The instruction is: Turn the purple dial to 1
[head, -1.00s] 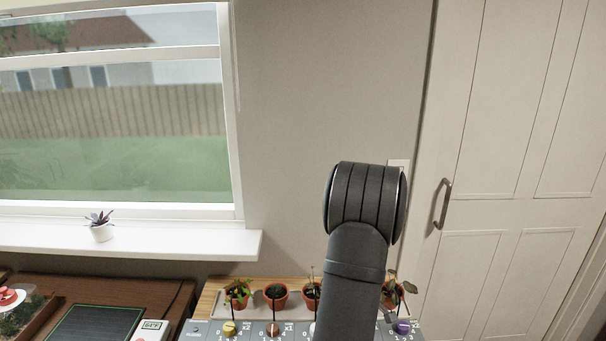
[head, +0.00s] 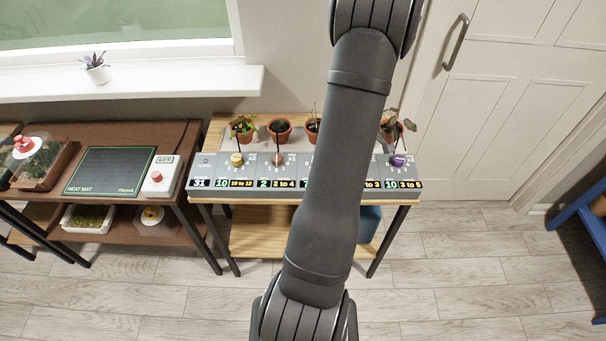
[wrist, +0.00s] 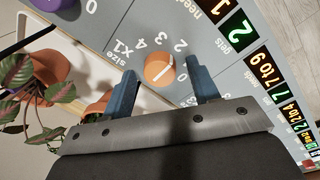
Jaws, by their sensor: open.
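The purple dial (head: 398,160) is at the right end of the grey control panel (head: 220,172) in the head view, above a display reading 10 and 3 to 5. Its setting is too small to read. In the wrist view, part of the purple dial (wrist: 50,4) shows at the top left edge, cut off by the frame. My gripper (wrist: 160,69) is open and empty, its two blue-grey fingers on either side of an orange dial (wrist: 159,71), apart from the purple one. I cannot tell whether the fingers touch the orange dial. My arm hides the gripper in the head view.
Yellow (head: 237,159) and copper (head: 278,160) dials are on the panel's left part. Potted plants (head: 280,130) stand in a tray behind it. In the wrist view, a leafy plant (wrist: 35,95) is left of my fingers. A heat mat (head: 112,170) lies on the left table.

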